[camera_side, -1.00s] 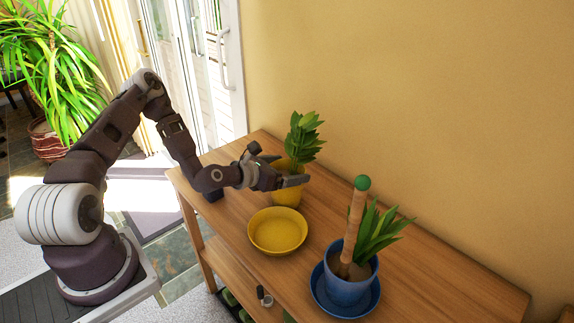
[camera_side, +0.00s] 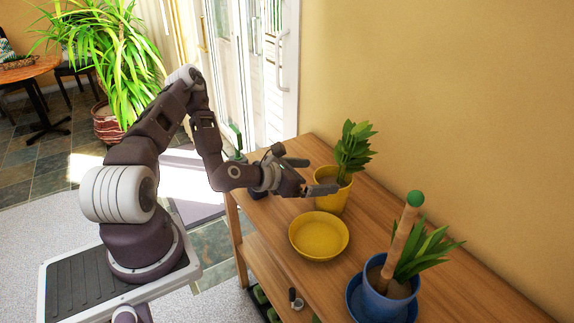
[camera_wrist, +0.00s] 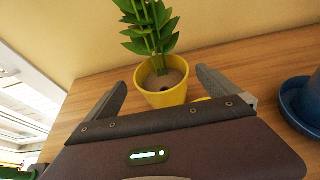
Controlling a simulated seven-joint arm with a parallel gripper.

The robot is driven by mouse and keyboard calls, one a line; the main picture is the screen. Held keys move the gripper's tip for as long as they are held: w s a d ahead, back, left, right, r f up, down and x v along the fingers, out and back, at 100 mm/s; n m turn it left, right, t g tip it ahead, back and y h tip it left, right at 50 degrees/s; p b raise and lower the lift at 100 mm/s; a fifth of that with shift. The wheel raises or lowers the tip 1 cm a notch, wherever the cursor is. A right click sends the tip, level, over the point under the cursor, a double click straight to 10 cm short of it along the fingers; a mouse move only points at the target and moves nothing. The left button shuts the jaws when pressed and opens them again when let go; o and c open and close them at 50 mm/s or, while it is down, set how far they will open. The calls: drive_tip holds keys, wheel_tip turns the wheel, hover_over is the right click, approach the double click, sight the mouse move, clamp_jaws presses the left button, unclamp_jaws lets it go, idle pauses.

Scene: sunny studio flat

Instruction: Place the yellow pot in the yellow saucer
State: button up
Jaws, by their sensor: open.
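The yellow pot (camera_side: 333,198) stands upright on the wooden table and holds soil and a leafy green plant (camera_side: 353,150). The yellow saucer (camera_side: 319,240) lies in front of it, empty. My gripper (camera_side: 322,175) is open at the pot's left side, with its fingers pointing toward the pot. In the wrist view the pot (camera_wrist: 166,96) shows ahead, between the two spread fingers, with gaps on both sides. The saucer is almost wholly hidden by my gripper there; only a yellow sliver shows beside the pot.
A blue pot (camera_side: 389,283) with a plant and a green-topped wooden stick stands in a blue saucer (camera_side: 358,301) to the front right. A green object (camera_side: 237,142) shows at the table's left end. The wall (camera_side: 420,90) runs behind the table.

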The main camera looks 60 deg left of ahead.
drive_tip(key=s+d+r+m+g, duration=0.25)
drive_tip(key=s+r+m, duration=0.3)
drive_tip(key=m, duration=0.45)
drive_tip(key=s+d+r+m+g+y, duration=0.1)
drive_tip(key=s+d+r+m+g, duration=0.2)
drive_tip(key=r+m, duration=0.55)
drive_tip(key=s+d+r+m+g, duration=0.2)
drive_tip(key=s+r+m, duration=0.25)
drive_tip(key=m, duration=0.65)
drive_tip(key=s+d+r+m, duration=0.2)
drive_tip(key=s+m, duration=0.1)
drive_tip(key=s, duration=0.3)
drive_tip(key=s+d+r+m+h, duration=0.1)
drive_tip(key=s+d+r+m, duration=0.1)
drive_tip(key=s, duration=0.5)
drive_tip(key=shift+s+m, duration=0.2)
drive_tip(key=shift+m, duration=0.45)
